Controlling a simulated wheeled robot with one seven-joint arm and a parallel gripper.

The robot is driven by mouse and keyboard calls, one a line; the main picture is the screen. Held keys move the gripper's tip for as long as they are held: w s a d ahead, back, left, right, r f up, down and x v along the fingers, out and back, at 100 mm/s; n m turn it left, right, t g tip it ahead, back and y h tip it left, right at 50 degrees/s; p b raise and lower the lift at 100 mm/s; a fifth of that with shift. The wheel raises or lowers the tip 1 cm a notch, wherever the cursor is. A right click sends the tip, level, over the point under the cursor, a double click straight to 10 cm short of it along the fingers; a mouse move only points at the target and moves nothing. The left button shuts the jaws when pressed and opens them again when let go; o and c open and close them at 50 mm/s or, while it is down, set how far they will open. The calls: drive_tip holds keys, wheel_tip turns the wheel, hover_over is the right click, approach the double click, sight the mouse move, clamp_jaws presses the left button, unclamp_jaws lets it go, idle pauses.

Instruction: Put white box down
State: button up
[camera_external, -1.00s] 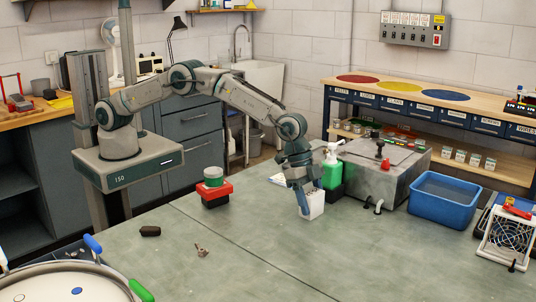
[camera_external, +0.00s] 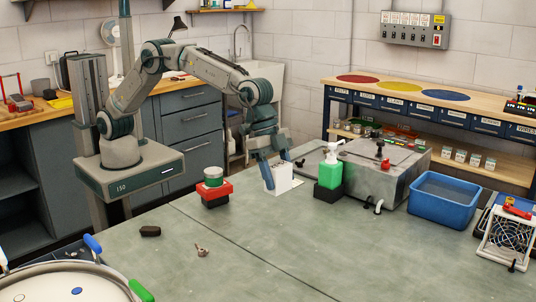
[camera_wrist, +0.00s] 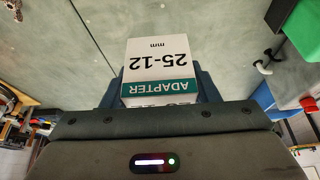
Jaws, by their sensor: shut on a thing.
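The white box (camera_external: 282,177) is held upright between the fingers of my gripper (camera_external: 272,170), over the far part of the bench top (camera_external: 240,240). It stands between the red stand and the green bottle. I cannot tell whether its underside touches the bench. In the wrist view the white box (camera_wrist: 158,65) has a teal band reading "ADAPTER" and "25-12 mm", upside down. The gripper fingers flank it on both sides and hide part of it.
A green pump bottle (camera_external: 331,168) on a black base is right of the box. A red stand (camera_external: 215,194) with a green-and-white tin is to its left. A grey metal unit (camera_external: 385,165) and a blue tub (camera_external: 445,199) are further right.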

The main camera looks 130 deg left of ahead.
drive_tip(key=shift+s+r, duration=0.2)
drive_tip(key=shift+s, duration=0.1)
drive_tip(key=s+a, duration=0.8)
drive_tip(key=s, duration=0.4)
wheel_tip(320, 180, down, 6)
drive_tip(key=shift+a+f+p, duration=0.1)
drive_tip(key=shift+a+p, duration=0.05)
drive_tip(key=shift+p, duration=0.3)
drive_tip(key=shift+f, duration=2.2)
drive_tip(key=shift+f, duration=0.15)
drive_tip(key=o, duration=1)
drive_tip(key=shift+o, duration=0.2)
